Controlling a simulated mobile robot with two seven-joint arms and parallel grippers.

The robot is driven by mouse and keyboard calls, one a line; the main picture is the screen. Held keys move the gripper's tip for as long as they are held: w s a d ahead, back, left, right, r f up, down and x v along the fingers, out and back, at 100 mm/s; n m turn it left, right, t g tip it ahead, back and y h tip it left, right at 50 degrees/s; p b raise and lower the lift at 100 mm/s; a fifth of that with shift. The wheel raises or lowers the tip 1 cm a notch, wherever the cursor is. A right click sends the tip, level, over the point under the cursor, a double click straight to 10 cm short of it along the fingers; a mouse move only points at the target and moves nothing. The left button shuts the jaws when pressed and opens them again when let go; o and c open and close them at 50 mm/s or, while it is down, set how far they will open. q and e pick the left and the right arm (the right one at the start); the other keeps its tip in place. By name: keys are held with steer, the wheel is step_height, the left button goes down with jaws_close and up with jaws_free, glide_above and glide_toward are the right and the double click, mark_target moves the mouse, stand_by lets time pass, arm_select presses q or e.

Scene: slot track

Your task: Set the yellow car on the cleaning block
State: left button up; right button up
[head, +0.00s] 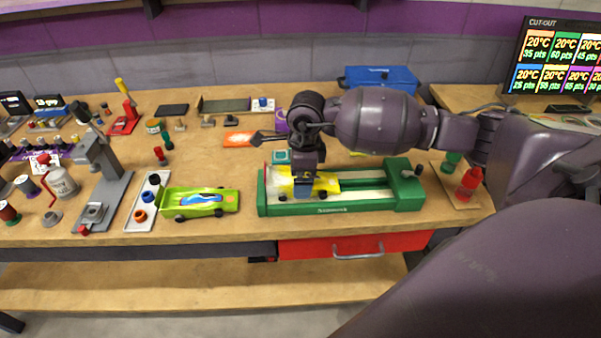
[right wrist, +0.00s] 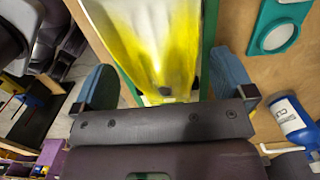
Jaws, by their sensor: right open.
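The yellow car (head: 328,182) sits within a green-framed holder (head: 378,202) with a pale bed, at the middle right of the bench in the head view. In the right wrist view the car (right wrist: 150,45) is yellow and white, and lies between the gripper fingers. My right gripper (head: 305,188) is over the car's left part and hides some of it. Its blue-padded fingers (right wrist: 165,85) are open, one on each side of the car. I cannot tell which object is the cleaning block. My left gripper is not in view.
A lime-green car (head: 210,200) stands left of the holder, beside a white tray (head: 142,215) with colored rings. A red bottle (head: 468,184) stands right on a small board. A blue box (head: 380,77) is at the back.

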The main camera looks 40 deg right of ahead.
step_height(320, 180, up, 11)
steer(key=shift+s+d+p, duration=0.2)
steer(key=shift+d+p, duration=0.15)
steer(key=shift+f, duration=0.1)
stand_by(0.6)
